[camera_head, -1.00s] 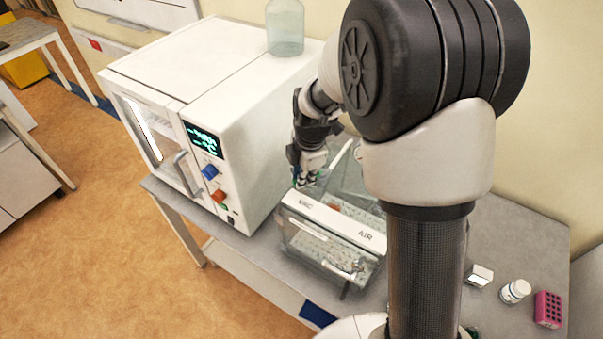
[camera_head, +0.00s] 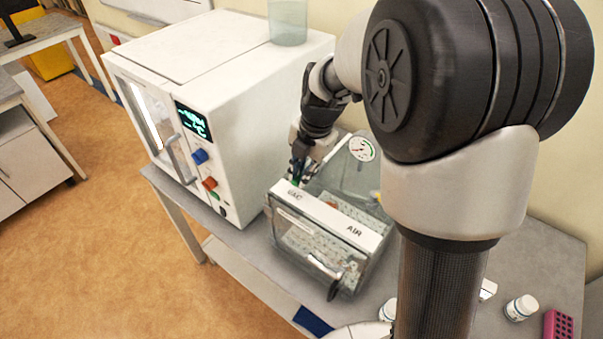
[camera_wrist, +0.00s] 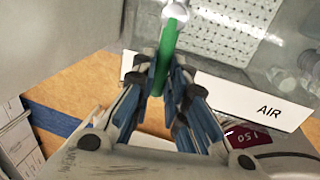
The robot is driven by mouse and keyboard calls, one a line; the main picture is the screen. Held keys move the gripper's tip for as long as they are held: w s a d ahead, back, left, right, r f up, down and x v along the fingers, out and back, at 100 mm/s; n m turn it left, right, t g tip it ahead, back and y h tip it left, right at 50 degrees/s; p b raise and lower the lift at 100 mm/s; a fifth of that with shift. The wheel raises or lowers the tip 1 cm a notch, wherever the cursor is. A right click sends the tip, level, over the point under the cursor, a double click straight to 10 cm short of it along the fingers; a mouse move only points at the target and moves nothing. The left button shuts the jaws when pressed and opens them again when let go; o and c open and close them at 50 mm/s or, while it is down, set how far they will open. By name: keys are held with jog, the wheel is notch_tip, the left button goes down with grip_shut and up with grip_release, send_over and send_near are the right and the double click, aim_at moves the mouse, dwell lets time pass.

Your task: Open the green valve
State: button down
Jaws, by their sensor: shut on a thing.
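The green valve handle (camera_wrist: 166,52) shows in the wrist view as a green bar running up to a pale round knob. My gripper (camera_wrist: 165,90) is shut on the green handle, with a blue-padded finger on each side of it. In the head view my gripper (camera_head: 298,178) is at the left end of the clear box's white top strip, by the "VAC" label (camera_head: 294,193). Only a little green shows there, as the fingers hide most of the handle. The clear box (camera_head: 320,248) stands on the grey bench.
A white oven (camera_head: 240,110) with blue and red knobs stands close on the left. A round gauge (camera_head: 362,149) is behind the box. The "AIR" label (camera_head: 354,231) marks the strip's right end. White bottles (camera_head: 521,307) and a pink rack (camera_head: 558,326) are at right.

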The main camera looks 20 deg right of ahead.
dwell(0.3)
jog(key=c, duration=1.6)
grip_release()
jog(key=r, duration=0.4)
jog(key=s+d+r, duration=0.1)
jog(key=r, duration=0.6)
jog(key=shift+s+d+r, duration=0.25)
jog(key=shift+s+r, duration=0.15)
